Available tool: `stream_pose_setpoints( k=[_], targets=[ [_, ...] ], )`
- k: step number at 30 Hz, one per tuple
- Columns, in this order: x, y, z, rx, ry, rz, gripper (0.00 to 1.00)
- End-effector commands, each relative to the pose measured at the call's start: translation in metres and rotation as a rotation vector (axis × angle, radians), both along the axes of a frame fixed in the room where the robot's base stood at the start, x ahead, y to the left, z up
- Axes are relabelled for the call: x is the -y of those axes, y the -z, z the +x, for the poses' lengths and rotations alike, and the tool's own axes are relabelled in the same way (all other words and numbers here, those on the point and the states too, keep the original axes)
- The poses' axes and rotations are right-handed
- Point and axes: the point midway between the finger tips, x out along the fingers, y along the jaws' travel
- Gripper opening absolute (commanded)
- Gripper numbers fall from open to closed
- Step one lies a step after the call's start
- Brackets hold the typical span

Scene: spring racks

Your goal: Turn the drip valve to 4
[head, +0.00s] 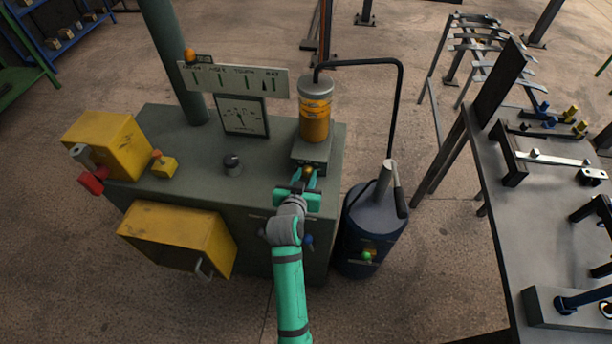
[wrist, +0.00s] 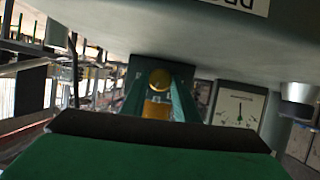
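A yellow knob (head: 308,170), which looks like the drip valve, sits at the foot of the amber oil cup (head: 314,122) on the grey-green cabinet. It also shows in the wrist view as a round yellow end (wrist: 160,78). My gripper (head: 306,182) is at the knob, coming from the front. In the wrist view my teal fingers (wrist: 160,96) stand on both sides of the knob, with gaps visible. The gripper looks open; contact cannot be made out. A yellow-orange part (wrist: 157,109) shows between the fingers. The valve's scale and setting are not readable.
Yellow boxes (head: 178,237) project at the left. A dark blue canister (head: 374,232) with a hose stands right. A metal table (head: 545,235) is further right.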

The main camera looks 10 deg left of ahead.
Motion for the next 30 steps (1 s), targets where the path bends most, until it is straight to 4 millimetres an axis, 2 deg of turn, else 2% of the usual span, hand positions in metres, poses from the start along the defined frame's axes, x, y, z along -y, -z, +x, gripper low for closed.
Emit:
stream_pose_setpoints(
  k=[1,2,3,8,19,30],
  targets=[
    [0.0001,0.0001,-0.0001,0.000,0.000,0.000,0.15],
    [0.0002,0.0000,-0.0001,0.000,0.000,0.000,0.08],
    [0.0002,0.0000,-0.0001,0.000,0.000,0.000,0.05],
    [0.0009,0.0002,-0.0002,0.000,0.001,0.022,0.05],
    [0.0043,0.0003,-0.0005,0.002,0.002,0.318,0.05],
    [0.0042,0.0002,-0.0006,0.002,0.001,0.355,0.05]
  ],
)
